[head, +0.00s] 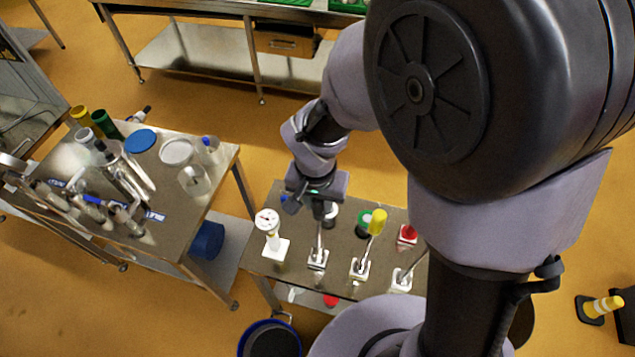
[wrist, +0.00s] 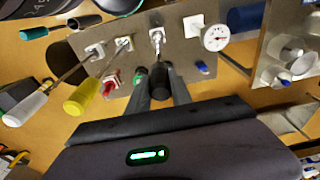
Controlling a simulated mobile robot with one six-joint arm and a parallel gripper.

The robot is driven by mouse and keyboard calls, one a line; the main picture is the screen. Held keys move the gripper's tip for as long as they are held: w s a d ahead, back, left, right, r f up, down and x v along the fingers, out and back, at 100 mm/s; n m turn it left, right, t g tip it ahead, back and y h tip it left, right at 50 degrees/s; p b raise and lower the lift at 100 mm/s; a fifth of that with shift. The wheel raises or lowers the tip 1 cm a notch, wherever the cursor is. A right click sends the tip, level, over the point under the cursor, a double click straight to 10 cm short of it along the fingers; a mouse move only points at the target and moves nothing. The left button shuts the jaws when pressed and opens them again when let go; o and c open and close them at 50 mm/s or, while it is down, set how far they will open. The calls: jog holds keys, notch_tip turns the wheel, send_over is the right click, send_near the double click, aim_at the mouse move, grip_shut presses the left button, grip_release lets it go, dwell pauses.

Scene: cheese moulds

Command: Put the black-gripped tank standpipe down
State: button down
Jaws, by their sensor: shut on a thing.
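My gripper (head: 322,206) is above the steel table and shut on the black grip (wrist: 160,78) of the tank standpipe. The standpipe's thin metal rod (head: 319,239) runs down from the jaws toward a white square base (head: 317,261) on the table. The rod (wrist: 157,48) and base (wrist: 157,34) also show in the wrist view. The rod lines up with this base; I cannot tell whether its lower end is seated in it. The jaws hide part of the grip.
On the same table (head: 338,283) stand a yellow-gripped standpipe (head: 377,222), a white-gripped one (wrist: 27,108), a dial gauge (head: 267,220), a red-topped item (head: 408,233) and a green item (head: 363,221). A crowded side table (head: 205,215) stands left, across a gap.

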jog(key=c, duration=1.2)
grip_release()
jog(key=shift+f, duration=0.15)
jog(key=shift+o, duration=0.2)
notch_tip(320, 180, up, 12)
jog(key=s+p, duration=0.1)
jog(key=p, duration=0.2)
jog(key=s+d+r+t+y, duration=0.1)
jog(key=s+d+r+t, duration=0.1)
jog(key=s+r, duration=0.3)
jog(key=s+d+r+t+y, duration=0.1)
jog(key=s+d+r+t, duration=0.1)
jog(key=s+d+r, duration=0.2)
jog(key=shift+s+d+r, duration=0.3)
jog(key=shift+s+r, duration=0.35)
jog(key=shift+r, duration=0.15)
jog(key=shift+w, duration=0.1)
